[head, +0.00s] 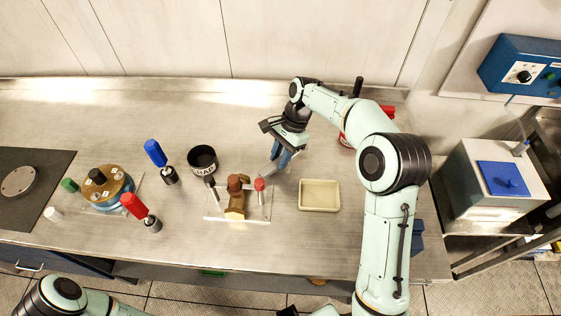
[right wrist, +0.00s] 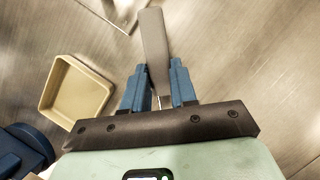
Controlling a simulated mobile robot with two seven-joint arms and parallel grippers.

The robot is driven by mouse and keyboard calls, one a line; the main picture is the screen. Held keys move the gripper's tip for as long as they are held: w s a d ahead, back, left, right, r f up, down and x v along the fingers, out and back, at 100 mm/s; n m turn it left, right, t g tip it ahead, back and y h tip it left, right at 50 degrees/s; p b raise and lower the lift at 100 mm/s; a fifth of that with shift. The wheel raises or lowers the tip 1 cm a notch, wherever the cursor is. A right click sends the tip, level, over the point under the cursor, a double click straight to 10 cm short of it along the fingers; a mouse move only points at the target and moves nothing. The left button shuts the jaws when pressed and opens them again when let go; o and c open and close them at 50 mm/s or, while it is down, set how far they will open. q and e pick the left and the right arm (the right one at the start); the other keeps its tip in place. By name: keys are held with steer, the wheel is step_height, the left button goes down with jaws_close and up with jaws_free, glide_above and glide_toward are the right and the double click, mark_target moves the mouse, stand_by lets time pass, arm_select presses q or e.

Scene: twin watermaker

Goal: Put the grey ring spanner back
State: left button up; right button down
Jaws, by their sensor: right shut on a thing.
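My right gripper (head: 281,156) is over the bench, its blue fingers pointing down. In the right wrist view, the gripper (right wrist: 157,85) is shut on a flat grey bar, which I take to be the grey ring spanner (right wrist: 154,40). The spanner's far end reaches toward the top of that view, and its ring is not clear to me. In the head view, the spanner (head: 271,172) slants down-left from the fingers, near the red-topped tool of the brown valve fixture. My left arm shows at the bottom left, but its gripper is not in view.
A cream tray (head: 319,208) lies right of the brown valve fixture (head: 235,207). A black cup (head: 202,158) stands behind the fixture. Blue-handled (head: 155,152) and red-handled (head: 133,205) tools stand near a round blue-and-brown housing (head: 107,186). The back left bench is clear.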

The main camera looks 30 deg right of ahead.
arm_select(q)
steer(key=shift+s+f, duration=0.15)
arm_select(e)
steer(key=shift+f, duration=1.1)
steer(key=shift+f, duration=0.2)
steer(key=c, duration=0.9)
jaws_free()
arm_select(q)
steer(key=w+r+p, duration=0.2)
steer(key=r, duration=0.1)
steer(key=shift+w+r+p, duration=0.25)
steer(key=shift+w+p, duration=0.05)
steer(key=shift+w, duration=0.05)
arm_select(e)
steer(key=v, duration=1.2)
steer(key=shift+r, duration=0.2)
